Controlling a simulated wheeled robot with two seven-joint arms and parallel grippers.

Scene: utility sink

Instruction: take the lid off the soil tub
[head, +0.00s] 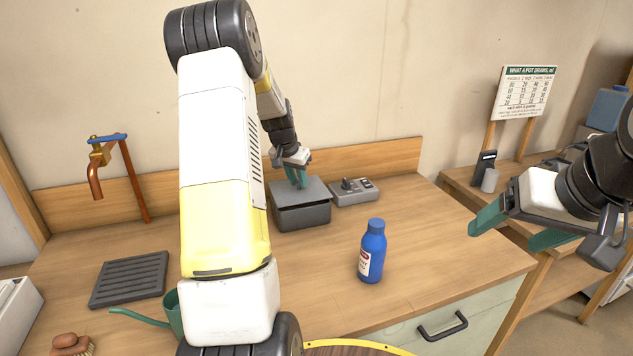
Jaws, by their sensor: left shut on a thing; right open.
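A dark grey square tub (303,219) stands on the wooden counter towards the back wall. Its flat grey lid (314,190) is at the top of the tub; I cannot tell whether it is seated or slightly raised. My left gripper (297,180) comes down from above with its teal fingers shut on the lid, near the middle of its top. What the fingers grip is too small to make out. My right gripper (516,227) is open and empty at the right, in the air in front of the side shelf. The tub's inside is hidden.
A grey device (354,191) stands close to the tub's right side. A blue bottle (372,252) stands in front. A slatted grey rack (129,279), a green watering can (171,315) and a brush (72,344) are at the left. The counter right of the bottle is clear.

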